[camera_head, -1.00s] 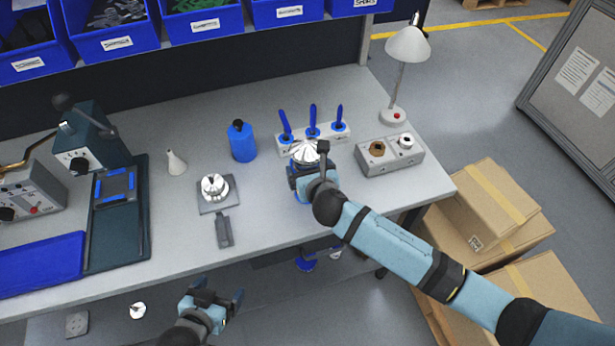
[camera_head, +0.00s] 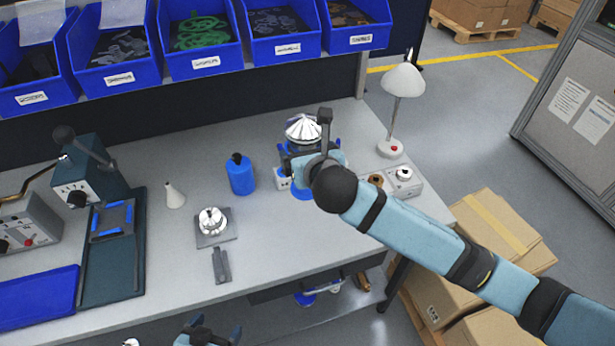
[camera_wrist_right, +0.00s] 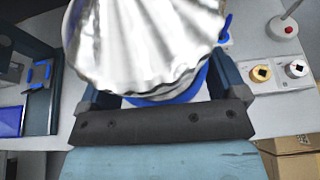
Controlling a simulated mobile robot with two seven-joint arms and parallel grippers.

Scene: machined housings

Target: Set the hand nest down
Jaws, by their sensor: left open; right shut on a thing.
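My right gripper (camera_head: 303,150) is shut on the blue hand nest (camera_head: 301,193) in the head view. A shiny, fluted silver housing (camera_head: 303,129) sits on top of the nest. In the wrist view the housing (camera_wrist_right: 145,45) fills the upper middle, and only a strip of the blue nest (camera_wrist_right: 190,88) shows below it, between the fingers. The nest is over the rear right of the bench; its gap to the surface cannot be told. My left gripper (camera_head: 210,330) is open and empty at the bottom edge, partly cut off.
A square plate (camera_head: 226,239) with another silver part stands mid-bench, near a blue bottle (camera_head: 240,175). A two-socket block (camera_head: 412,188) and a lamp (camera_head: 391,148) stand right of the nest.

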